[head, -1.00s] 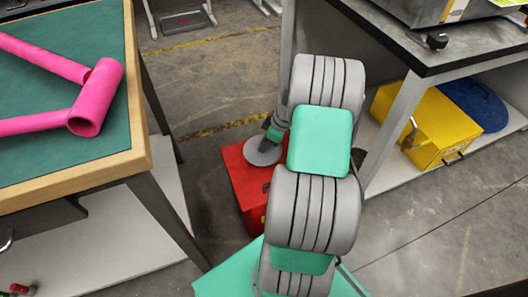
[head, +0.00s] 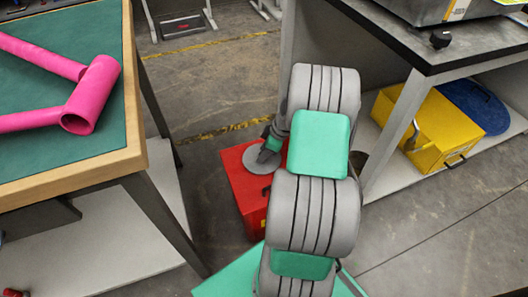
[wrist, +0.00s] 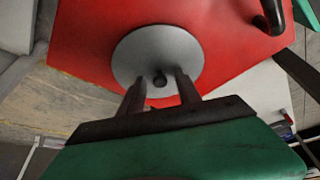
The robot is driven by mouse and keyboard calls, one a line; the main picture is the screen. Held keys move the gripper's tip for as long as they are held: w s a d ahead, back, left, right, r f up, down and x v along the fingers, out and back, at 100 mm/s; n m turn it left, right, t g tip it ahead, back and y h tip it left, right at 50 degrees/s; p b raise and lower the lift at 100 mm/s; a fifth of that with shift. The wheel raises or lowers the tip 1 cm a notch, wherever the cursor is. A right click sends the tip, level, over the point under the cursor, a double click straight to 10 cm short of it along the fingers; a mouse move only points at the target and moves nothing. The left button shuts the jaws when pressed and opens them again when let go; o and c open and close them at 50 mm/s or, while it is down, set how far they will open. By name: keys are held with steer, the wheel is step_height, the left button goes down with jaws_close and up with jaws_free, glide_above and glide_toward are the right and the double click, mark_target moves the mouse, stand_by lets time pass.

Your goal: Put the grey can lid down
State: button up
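The grey can lid (head: 254,162) is a flat round disc with a dark knob in its middle. It lies on the top of the red box (head: 245,193), near its far left part in the head view. In the wrist view the lid (wrist: 135,55) appears flat against the red top, its knob pointing towards me. My gripper (wrist: 160,84) is open, with one finger on each side of the knob and a gap to each. In the head view my gripper (head: 267,148) is just above the lid and partly hidden by my arm.
A dark handle (wrist: 270,14) stands on the red box. A workbench (head: 136,158) with a pink tube frame (head: 90,95) is at left. At right, a black-topped table (head: 450,52) has a yellow box (head: 430,125) and a blue lid (head: 478,100) on its lower shelf.

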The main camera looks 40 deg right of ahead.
steer(key=p+v, duration=0.5)
steer(key=v, duration=0.7)
steer(key=s+a+r+m+h, duration=0.1)
steer(key=a+r+m, duration=0.15)
steer(key=a, duration=0.45)
steer(key=s+a+r+m+g, duration=0.1)
steer(key=a+r, duration=0.3)
steer(key=a, duration=0.3)
steer(key=s+a+r+m+h, duration=0.1)
steer(key=a+r, duration=0.3)
steer(key=a, duration=0.2)
steer(key=s+a+m, duration=0.3)
steer(key=s+a, duration=0.3)
steer(key=s, duration=0.1)
steer(key=shift+r+m+h, duration=0.35)
steer(key=shift+r+h, duration=0.05)
steer(key=shift+r, duration=0.1)
steer(key=shift+d, duration=0.1)
